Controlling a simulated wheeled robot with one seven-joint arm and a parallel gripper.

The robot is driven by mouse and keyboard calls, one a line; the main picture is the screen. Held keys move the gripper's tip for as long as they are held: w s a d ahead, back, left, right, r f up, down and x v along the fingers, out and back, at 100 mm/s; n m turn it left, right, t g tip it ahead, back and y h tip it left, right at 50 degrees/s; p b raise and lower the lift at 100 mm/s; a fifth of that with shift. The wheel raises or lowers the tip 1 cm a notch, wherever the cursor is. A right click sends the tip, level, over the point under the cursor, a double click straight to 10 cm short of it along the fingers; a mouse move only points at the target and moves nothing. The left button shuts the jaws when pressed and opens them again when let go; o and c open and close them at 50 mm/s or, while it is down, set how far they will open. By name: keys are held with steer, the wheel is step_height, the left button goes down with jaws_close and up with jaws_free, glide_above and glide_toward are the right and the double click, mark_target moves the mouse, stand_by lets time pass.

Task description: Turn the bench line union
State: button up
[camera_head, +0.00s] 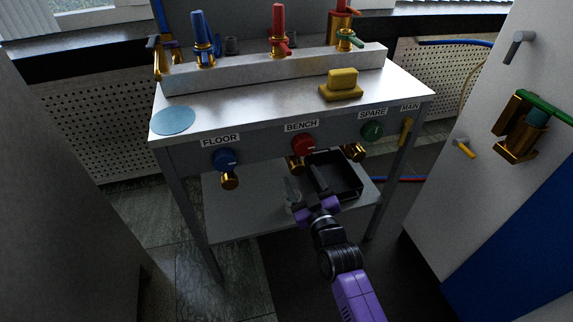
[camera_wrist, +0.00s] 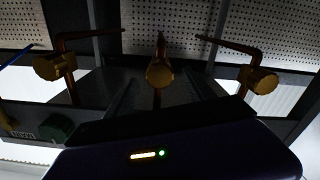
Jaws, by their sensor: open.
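The bench line union (camera_head: 295,163) is a brass fitting under the front panel, below the red BENCH knob (camera_head: 303,144). In the wrist view, which looks inverted, the middle brass union (camera_wrist: 160,73) hangs on a copper pipe and appears to be the bench one. My gripper (camera_head: 304,189) is open and empty below the panel, in front of the union. In the wrist view its dark fingers lie left and right of the middle union. I cannot tell how far short of it they are.
Brass unions under the blue FLOOR knob (camera_head: 225,159) and the green SPARE knob (camera_head: 372,130) flank it. A black tray (camera_head: 347,190) sits on the lower shelf (camera_head: 240,222) close to my gripper. Table legs stand on both sides. A yellow block (camera_head: 342,83) rests on top.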

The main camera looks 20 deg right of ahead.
mark_target(299, 172)
steer(key=w+b, duration=0.3)
steer(key=w, duration=0.3)
steer(key=shift+f, duration=0.1)
steer(key=shift+w, duration=0.65)
steer(key=shift+c, duration=0.2)
jaws_close()
steer(key=shift+m+p, duration=0.3)
steer(key=shift+m, duration=1.4)
steer(key=shift+o, duration=0.2)
jaws_free()
steer(key=shift+s+p, duration=1.85)
steer(key=shift+s, duration=2.05)
